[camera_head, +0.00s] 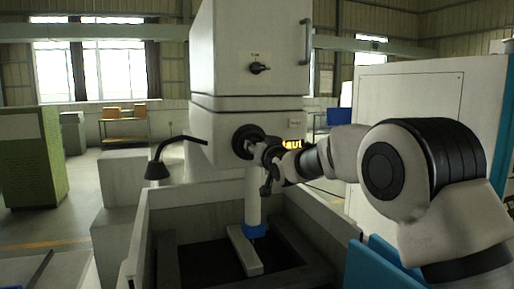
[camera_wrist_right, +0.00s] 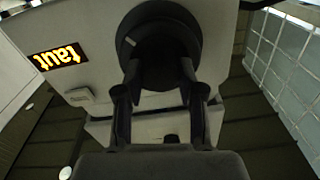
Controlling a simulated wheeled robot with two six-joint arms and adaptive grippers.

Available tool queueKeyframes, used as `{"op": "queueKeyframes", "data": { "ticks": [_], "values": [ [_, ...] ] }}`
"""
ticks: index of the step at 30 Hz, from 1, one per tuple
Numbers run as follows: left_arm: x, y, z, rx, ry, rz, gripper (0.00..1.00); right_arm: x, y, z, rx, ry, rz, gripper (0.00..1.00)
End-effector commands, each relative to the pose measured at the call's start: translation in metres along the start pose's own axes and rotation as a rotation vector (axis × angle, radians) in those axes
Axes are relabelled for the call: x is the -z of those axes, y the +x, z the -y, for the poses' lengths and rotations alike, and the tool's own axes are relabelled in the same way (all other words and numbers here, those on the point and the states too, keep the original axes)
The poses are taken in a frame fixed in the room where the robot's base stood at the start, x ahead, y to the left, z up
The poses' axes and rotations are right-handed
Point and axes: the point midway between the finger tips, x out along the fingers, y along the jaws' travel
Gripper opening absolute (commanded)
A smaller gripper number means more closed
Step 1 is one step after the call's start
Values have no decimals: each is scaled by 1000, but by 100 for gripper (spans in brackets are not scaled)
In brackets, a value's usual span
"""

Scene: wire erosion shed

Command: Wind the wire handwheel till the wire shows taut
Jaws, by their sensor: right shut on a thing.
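The wire handwheel (camera_head: 246,139) is a round black wheel on the front of the pale grey machine head. It also shows in the right wrist view (camera_wrist_right: 158,40) as a dark disc with a pale mark on its face. My right gripper (camera_head: 266,158) is at the wheel from the right and partly covers it. In the right wrist view my right gripper (camera_wrist_right: 160,75) has its two dark fingers shut on the wheel's lower part. A lit amber display (camera_wrist_right: 57,57) reads "taut"; in the head view my gripper partly hides it. My left gripper is out of view.
A black lamp (camera_head: 158,169) on a bent arm stands left of the head. Below is an open tank (camera_head: 136,232) with a pale bar (camera_head: 243,250) and a blue block (camera_head: 254,231). A small dark switch (camera_head: 259,68) sits on the upper panel.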

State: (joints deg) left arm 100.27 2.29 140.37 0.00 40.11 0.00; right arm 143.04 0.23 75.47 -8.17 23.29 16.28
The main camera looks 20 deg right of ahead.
Motion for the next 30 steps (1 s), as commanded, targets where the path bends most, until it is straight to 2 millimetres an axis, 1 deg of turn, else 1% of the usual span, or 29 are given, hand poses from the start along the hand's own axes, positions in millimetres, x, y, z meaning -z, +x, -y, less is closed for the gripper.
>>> {"op": "queueKeyframes", "data": {
  "ticks": [3,9,22,23,24,25,30],
  "values": [
    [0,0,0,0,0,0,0,1,0,0,0,54,-2,3],
    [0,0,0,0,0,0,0,1,0,0,0,107,-4,3],
    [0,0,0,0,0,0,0,1,0,0,0,117,-5,3],
    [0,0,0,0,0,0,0,1,0,0,0,117,-5,45],
    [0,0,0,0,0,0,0,1,0,0,0,117,-5,59],
    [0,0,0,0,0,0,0,1,0,0,0,117,-5,63],
    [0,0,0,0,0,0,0,0,0,0,-1,117,-4,63]
  ]
}}
